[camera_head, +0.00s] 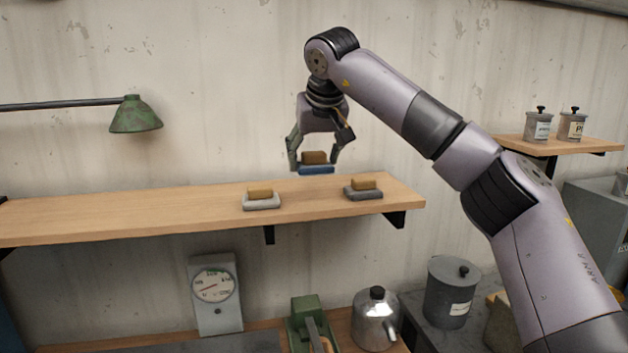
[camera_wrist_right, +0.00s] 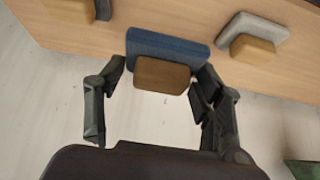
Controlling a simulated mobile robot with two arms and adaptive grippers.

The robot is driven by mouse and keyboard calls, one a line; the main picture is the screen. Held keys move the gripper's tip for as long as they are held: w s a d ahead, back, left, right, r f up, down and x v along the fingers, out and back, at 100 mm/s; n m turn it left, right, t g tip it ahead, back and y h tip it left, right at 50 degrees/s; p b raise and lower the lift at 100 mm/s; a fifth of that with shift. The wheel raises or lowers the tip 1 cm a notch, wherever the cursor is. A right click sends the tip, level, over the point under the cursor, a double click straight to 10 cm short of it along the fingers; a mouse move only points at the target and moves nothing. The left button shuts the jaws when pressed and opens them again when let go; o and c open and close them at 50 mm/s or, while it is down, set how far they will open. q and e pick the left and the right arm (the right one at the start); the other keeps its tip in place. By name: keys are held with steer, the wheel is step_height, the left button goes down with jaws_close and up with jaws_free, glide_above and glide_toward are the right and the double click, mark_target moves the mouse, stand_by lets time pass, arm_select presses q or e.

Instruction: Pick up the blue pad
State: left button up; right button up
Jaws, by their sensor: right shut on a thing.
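The blue pad (camera_head: 317,171) has a brown block-shaped grip (camera_head: 314,157) on top. In the head view it is level and looks raised a little above the wooden shelf. My right gripper (camera_head: 315,160) points down over it and is shut on it, with one finger on each side of the brown grip. In the right wrist view the blue pad (camera_wrist_right: 168,47) shows between the two fingers (camera_wrist_right: 160,85), its brown grip toward the camera. My left gripper is in neither view.
On the wooden shelf (camera_head: 120,212) lie a light grey pad (camera_head: 262,203) and a dark grey pad (camera_head: 364,193), each with a tan grip. A green lamp (camera_head: 136,115) hangs at left. Below stand a dial gauge (camera_head: 214,287) and a metal kettle (camera_head: 374,322). The shelf's left part is clear.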

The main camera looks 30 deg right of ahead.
mark_target(314, 152)
step_height(314, 152, up, 14)
steer(key=p, duration=0.3)
steer(key=shift+f, duration=0.15)
